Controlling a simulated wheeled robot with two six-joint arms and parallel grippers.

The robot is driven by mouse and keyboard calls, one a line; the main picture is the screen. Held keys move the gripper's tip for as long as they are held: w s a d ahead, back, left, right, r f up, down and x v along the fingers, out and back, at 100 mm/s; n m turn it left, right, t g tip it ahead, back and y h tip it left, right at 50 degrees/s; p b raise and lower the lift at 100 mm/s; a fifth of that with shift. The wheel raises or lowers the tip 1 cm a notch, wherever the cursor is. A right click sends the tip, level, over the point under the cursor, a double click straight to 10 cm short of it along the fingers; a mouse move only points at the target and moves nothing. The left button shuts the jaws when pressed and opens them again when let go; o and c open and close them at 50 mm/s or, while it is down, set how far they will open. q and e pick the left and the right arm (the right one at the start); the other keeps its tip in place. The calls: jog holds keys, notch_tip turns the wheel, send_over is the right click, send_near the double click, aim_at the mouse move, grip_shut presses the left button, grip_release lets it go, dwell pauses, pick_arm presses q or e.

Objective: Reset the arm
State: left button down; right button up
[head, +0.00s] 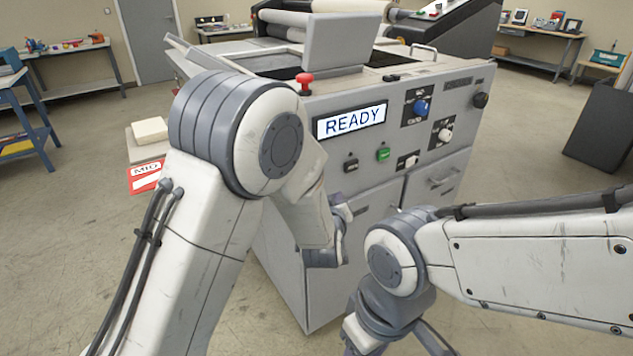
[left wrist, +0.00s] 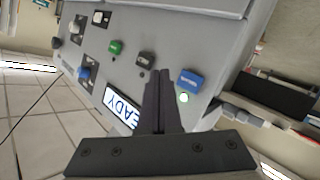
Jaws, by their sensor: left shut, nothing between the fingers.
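My left arm (head: 215,200) reaches in from the left and bends down in front of the grey laminator (head: 285,225). Its gripper is small and partly hidden in the head view, near the machine's front. In the left wrist view the left gripper (left wrist: 160,75) has its dark fingers together with nothing between them. They point at the control panel, and I cannot tell the gap to it. My right arm (head: 540,258) comes in from the right and bends down at the lower middle. Its gripper fingers are not visible.
The laminator's panel has a READY display (head: 350,121), a green button (head: 383,154), a blue knob (head: 421,107) and a red mushroom button (head: 304,83) on top. Side benches stand farther back. Open floor lies left.

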pick_arm(q)
jog(key=s+d+r+m+g+h+p, duration=0.1)
jog(key=s+d+r+m+g+p, duration=0.2)
jog(key=s, duration=0.5)
jog(key=s+d+r+m+g+h, duration=0.1)
jog(key=s+m+g+h, duration=0.15)
jog(key=s+g, duration=0.4)
jog(key=s+a+r+m+g+y, duration=0.1)
jog(key=s+a+m, duration=0.1)
jog(key=s, duration=0.5)
jog(key=s+a+r+m+g+y+p, duration=0.1)
jog(key=s+a, duration=0.3)
jog(key=s, duration=0.4)
jog(key=s+a+r+m+g+y+p, duration=0.1)
jog(key=s+a+m+g+y, duration=0.1)
jog(key=s, duration=0.5)
jog(key=shift+s+a+m+g, duration=0.15)
jog(key=shift+a+m+g, duration=0.3)
jog(key=shift+a, duration=0.6)
